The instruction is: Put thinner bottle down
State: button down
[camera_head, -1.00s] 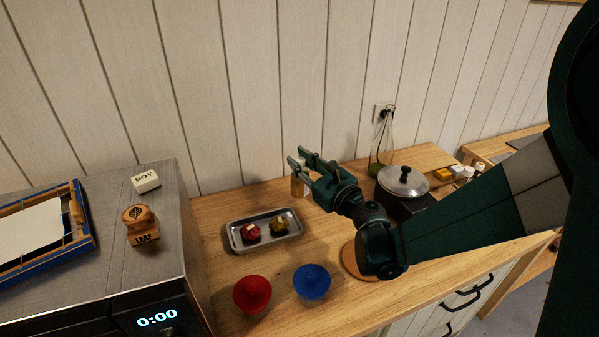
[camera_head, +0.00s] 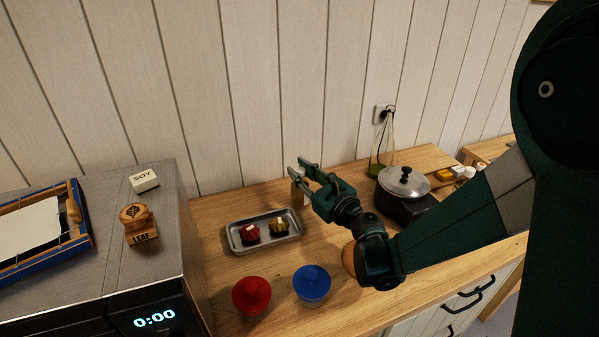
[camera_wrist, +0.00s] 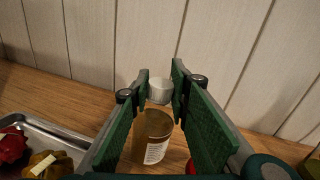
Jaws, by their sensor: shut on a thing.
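The thinner bottle, amber with a white cap, shows in the wrist view (camera_wrist: 153,138), upright or nearly so, with a pale label low on its body. My gripper (camera_wrist: 161,82) is shut on it at the white cap, one green finger on each side. In the head view the bottle (camera_head: 297,190) is small and partly hidden by my gripper (camera_head: 300,168), near the back of the wooden counter (camera_head: 215,212), just beyond the metal tray's right end. I cannot tell whether its base touches the counter.
The metal tray (camera_head: 237,246) holds a red and a yellow-brown bundle. Red (camera_head: 251,294) and blue (camera_head: 312,283) cups stand in front. A lidded pot (camera_head: 403,183) and a green-bottomed flask (camera_head: 379,165) stand right. The panelled wall (camera_head: 270,90) is close behind.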

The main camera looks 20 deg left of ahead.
jog(key=c, duration=2.1)
grip_release()
jog(key=shift+f, duration=0.1)
jog(key=shift+c, duration=0.2)
jog(key=p+v, duration=0.1)
jog(key=v, duration=1.1)
jog(key=shift+p, duration=0.35)
